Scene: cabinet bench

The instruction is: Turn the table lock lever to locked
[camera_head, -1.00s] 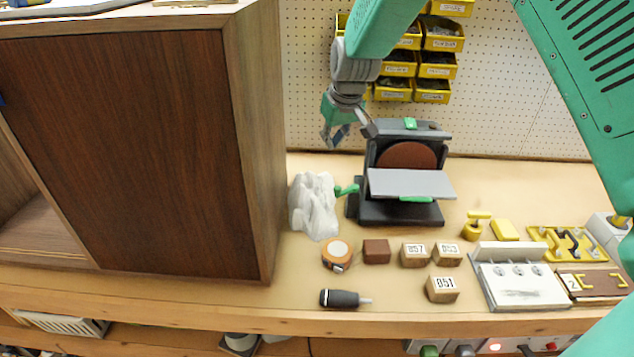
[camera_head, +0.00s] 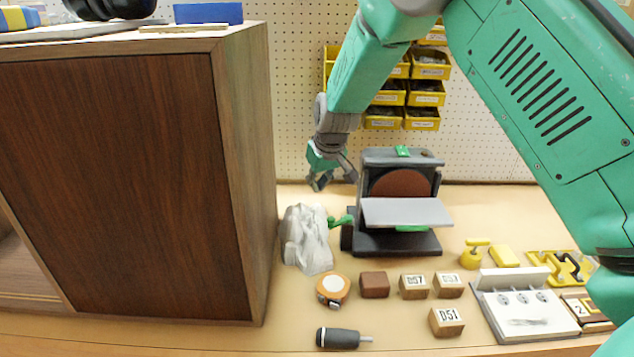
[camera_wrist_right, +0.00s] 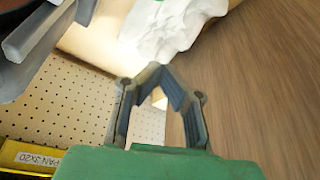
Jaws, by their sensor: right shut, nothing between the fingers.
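The grey disc sander (camera_head: 400,243) stands on the bench with a brown disc and a flat grey table. A green lever (camera_head: 340,222) sticks out at its left side, beside the white rock-like lump. Other green parts show on the sander's top (camera_head: 403,151) and under its table (camera_head: 411,228). I cannot read the lever's lock position. My right gripper (camera_head: 333,184) is above and behind the lever, apart from it, shut and empty. Its fingers (camera_wrist_right: 156,75) also show in the right wrist view, with the sander's grey edge (camera_wrist_right: 38,40) at upper left. My left gripper is out of view.
The white lump (camera_head: 306,240) stands between sander and wooden cabinet (camera_head: 150,180). Yellow bins (camera_head: 425,92) hang on the pegboard behind.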

